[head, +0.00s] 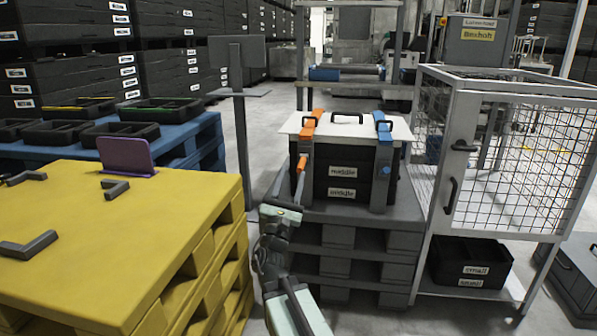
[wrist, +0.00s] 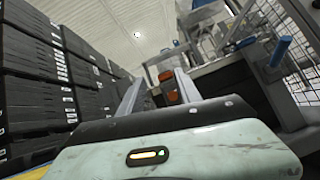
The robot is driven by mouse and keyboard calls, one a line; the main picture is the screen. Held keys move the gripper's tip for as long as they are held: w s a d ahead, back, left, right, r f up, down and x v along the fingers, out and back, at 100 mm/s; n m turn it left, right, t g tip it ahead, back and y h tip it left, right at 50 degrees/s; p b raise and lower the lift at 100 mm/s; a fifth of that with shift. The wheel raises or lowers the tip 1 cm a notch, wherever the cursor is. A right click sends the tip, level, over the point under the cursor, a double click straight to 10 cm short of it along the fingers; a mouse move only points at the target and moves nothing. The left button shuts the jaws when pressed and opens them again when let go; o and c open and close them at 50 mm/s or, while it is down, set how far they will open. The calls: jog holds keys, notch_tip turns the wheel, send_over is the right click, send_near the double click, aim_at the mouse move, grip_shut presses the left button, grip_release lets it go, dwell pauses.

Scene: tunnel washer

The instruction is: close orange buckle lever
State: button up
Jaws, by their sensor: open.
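The orange buckle lever (head: 302,163) is on the front left of a stack of black crates (head: 342,180) labelled "middle". An orange strap piece (head: 309,125) lies above it, over the edge of the white lid (head: 350,127). My gripper (head: 291,182) is open and just in front of the lever, at its lower left. In the wrist view the two grey fingers of my gripper (wrist: 158,78) point toward orange buckle parts (wrist: 168,84), which appear between and beyond the fingertips. I cannot tell whether a finger touches the lever.
A matching blue strap (head: 383,125) is on the crates' right side. The crates stand on grey pallets (head: 340,213). A yellow pallet stack (head: 110,235) is close on the left. A wire-mesh cage (head: 520,160) stands on the right. A grey post (head: 238,120) stands behind left.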

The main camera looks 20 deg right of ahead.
jog(key=shift+s+a, duration=0.55)
jog(key=shift+c, duration=0.2)
